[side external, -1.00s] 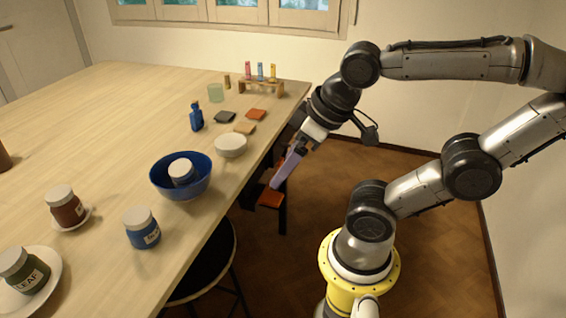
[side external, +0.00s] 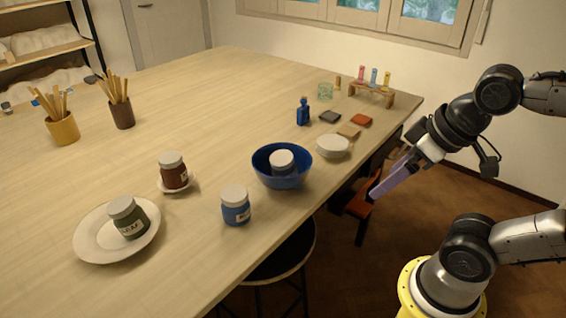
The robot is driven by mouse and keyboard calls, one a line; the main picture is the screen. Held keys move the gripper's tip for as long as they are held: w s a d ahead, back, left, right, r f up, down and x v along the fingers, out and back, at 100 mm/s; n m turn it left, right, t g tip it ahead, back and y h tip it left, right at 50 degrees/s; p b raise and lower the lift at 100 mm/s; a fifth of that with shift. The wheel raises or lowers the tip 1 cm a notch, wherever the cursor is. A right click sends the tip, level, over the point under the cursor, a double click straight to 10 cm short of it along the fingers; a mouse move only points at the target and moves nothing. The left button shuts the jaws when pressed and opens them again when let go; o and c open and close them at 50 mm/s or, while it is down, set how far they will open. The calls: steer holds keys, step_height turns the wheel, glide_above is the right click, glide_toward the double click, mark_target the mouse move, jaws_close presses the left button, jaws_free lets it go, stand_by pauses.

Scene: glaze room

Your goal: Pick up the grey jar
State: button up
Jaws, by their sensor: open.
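A small jar (side external: 282,170) with a pale lid stands inside the blue bowl (side external: 265,178). Its body looks grey-blue, and the bowl's near wall hides its lower part. Other jars stand outside: a blue one (side external: 236,210) in front of the bowl, a brown-red one (side external: 173,175) on a small saucer (side external: 187,187), and a dark green one (side external: 130,222) on a white plate (side external: 90,245). My gripper (side external: 382,186) is open and empty, pointing down to the left. In the picture it is right of the bowl, beyond the table's right edge, apart from every jar.
A white bowl (side external: 332,148) stands right of the blue bowl, near the table edge. Behind are coloured tiles (side external: 361,120), a blue bottle (side external: 303,114) and a rack of vials (side external: 372,94). Brush pots (side external: 62,128) stand far left. A stool (side external: 275,266) is by the near edge.

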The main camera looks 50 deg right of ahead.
steer(key=shift+o, duration=0.2)
stand_by(0.6)
steer(key=w+r+m+g, duration=0.3)
steer(key=w+r+m, duration=0.8)
steer(key=w+m, duration=0.15)
steer(key=m+g, duration=0.3)
steer(key=m, duration=0.1)
glide_above(284, 155)
step_height(284, 155, down, 5)
steer(key=f, duration=1)
steer(key=shift+w+d+f, duration=0.1)
steer(key=shift+w+f, duration=0.1)
steer(key=shift+w, duration=0.05)
steer(key=shift+s+f, duration=0.2)
steer(key=shift+f, duration=2.9)
